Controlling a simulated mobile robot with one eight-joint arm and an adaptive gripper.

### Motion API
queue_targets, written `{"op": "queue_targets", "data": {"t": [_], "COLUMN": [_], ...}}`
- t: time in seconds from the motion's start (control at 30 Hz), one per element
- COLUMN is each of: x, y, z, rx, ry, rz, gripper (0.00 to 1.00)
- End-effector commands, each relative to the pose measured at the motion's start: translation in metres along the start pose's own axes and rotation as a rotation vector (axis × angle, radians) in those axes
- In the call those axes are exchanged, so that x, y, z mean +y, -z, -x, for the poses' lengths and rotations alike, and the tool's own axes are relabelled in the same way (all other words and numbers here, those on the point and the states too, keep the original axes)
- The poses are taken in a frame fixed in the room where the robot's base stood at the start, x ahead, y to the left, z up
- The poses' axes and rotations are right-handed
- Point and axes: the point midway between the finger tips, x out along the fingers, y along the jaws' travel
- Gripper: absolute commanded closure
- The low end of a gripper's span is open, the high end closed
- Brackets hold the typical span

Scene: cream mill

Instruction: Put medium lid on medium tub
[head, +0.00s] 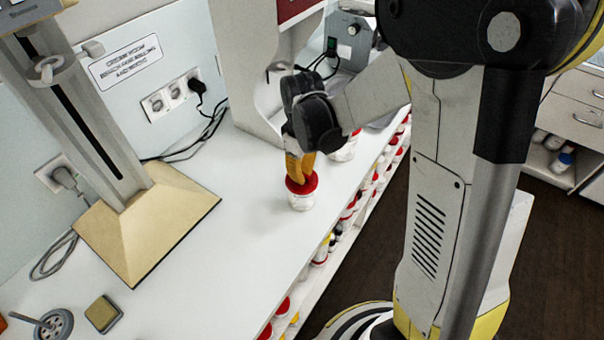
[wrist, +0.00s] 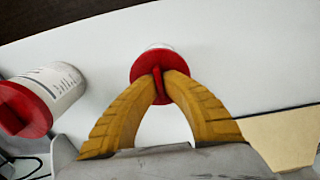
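A red lid (head: 301,184) with a raised grip rib is at the top of a small white tub (head: 301,201) on the white bench. It also shows in the wrist view (wrist: 143,68), with a sliver of the white tub (wrist: 158,46) behind it. I cannot tell whether the lid is fully seated or just above the rim. My gripper (head: 300,178) points down over the tub, its yellow fingers closed on the lid's rib; the fingertips meet there in the wrist view (wrist: 161,74).
A larger white tub (wrist: 62,82) with a red lid (wrist: 25,110) stands close by; the head view shows it partly hidden behind my gripper (head: 343,152). A beige-based stand (head: 160,215) is left. Bench between is clear. Shelves of red-lidded containers (head: 338,228) lie below the edge.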

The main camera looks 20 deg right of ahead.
Motion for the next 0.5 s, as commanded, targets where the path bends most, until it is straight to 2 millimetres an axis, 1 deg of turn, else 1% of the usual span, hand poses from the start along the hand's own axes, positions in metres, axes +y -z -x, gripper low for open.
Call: {"op": "queue_targets", "data": {"t": [0.27, 0.3, 0.33, 0.37, 0.5], "x": [0.0000, 0.0001, 0.0001, 0.0000, 0.0000], "y": [0.0000, 0.0000, 0.0000, 0.0000, 0.0001], "z": [0.0002, 0.0002, 0.0002, 0.0002, 0.0002], "rx": [0.000, 0.000, 0.000, 0.000, 0.000], "ry": [0.000, 0.000, 0.000, 0.000, 0.000], "rz": [0.000, 0.000, 0.000, 0.000, 0.000], "gripper": [1.00, 0.84, 0.74, 0.68, 0.68]}}
